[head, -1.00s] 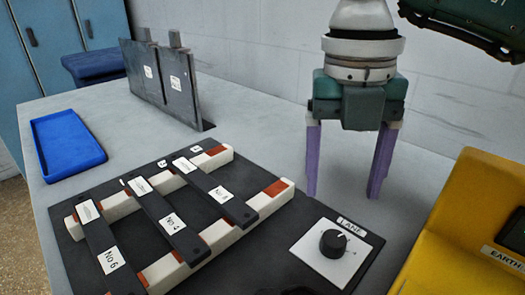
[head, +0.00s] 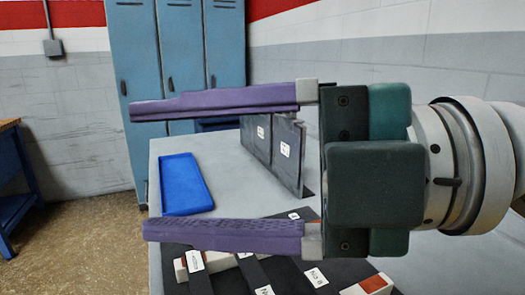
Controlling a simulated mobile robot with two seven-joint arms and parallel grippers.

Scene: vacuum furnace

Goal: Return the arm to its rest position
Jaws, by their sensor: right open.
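My right gripper (head: 140,168) is large in the head view, its arm coming in from the right. Its two purple fingers point left and are spread wide, with nothing between them. It is close to the camera, in front of the table (head: 225,165). The lower finger covers part of the black board with the labelled dark bars (head: 308,279) on pale rails. My left gripper does not show.
A blue tray (head: 181,183) lies on the table's left side. Dark upright plates (head: 287,150) with white labels stand behind the fingers. Blue lockers (head: 140,60) stand at the back. A blue-legged bench (head: 14,175) is at the far left. Open floor lies between.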

